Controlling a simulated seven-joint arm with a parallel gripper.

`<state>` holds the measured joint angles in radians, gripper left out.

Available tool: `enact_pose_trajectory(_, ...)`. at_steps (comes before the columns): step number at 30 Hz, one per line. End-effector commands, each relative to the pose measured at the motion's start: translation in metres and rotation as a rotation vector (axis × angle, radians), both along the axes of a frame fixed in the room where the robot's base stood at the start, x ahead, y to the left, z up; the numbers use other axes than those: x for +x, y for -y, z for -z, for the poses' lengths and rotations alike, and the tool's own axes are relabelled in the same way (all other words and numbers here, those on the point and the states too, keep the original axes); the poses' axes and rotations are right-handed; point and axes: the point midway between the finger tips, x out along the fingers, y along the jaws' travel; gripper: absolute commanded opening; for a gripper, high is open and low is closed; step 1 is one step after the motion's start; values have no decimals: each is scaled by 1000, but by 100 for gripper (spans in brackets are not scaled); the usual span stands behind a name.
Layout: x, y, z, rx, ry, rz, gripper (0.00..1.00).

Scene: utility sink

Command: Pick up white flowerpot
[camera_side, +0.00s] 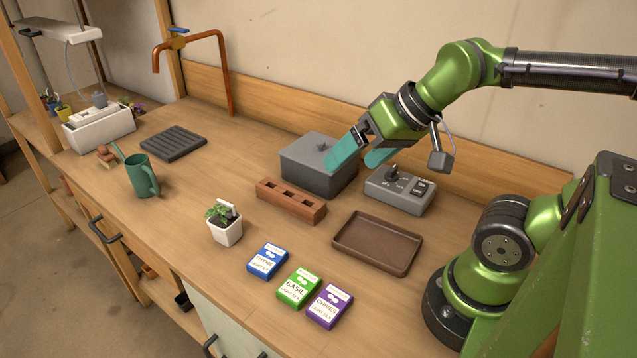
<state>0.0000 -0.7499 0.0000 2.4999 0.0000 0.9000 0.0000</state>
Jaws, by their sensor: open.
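The white flowerpot (227,234) stands upright on the wooden bench near its front edge. A small green plant (216,213) and a white tag grow or stick out of its top. My gripper (352,162) is up and to the right of the pot, well apart from it. Its two teal fingers are spread and hold nothing. They hang in front of or over the right part of a grey lidded box (305,165); the exact height is hard to tell.
A brick with holes (290,201) lies between pot and grey box. Blue (267,262), green (298,288) and purple (329,305) seed packets, a brown tray (377,242) and a grey switch box (399,190) lie right. A green watering can (141,177) stands left. Bare bench surrounds the pot.

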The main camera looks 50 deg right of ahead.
Motion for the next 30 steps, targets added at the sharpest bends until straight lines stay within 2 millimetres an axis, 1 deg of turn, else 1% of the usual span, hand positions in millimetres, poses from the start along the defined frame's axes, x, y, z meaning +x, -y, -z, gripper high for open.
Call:
enact_pose_trajectory(2, 0, -1, 0, 0, 0, -2, 92)
enact_pose_trajectory(5, 2, -3, 9, 0, -39, -14, 92)
enact_pose_trajectory(8, 14, -8, 15, -4, -92, -35, 92)
enact_pose_trajectory(11, 41, -14, 14, -22, -156, -69, 92)
enact_pose_trajectory(16, 97, -29, 14, -75, -271, -153, 92)
enact_pose_trajectory(19, 132, -38, 20, -114, -338, -204, 92)
enact_pose_trajectory(23, 176, -53, 35, -170, -421, -272, 92)
enact_pose_trajectory(24, 190, -58, 40, -188, -445, -293, 92)
enact_pose_trajectory(27, 221, -69, 56, -235, -502, -344, 92)
enact_pose_trajectory(30, 246, -79, 67, -276, -547, -384, 92)
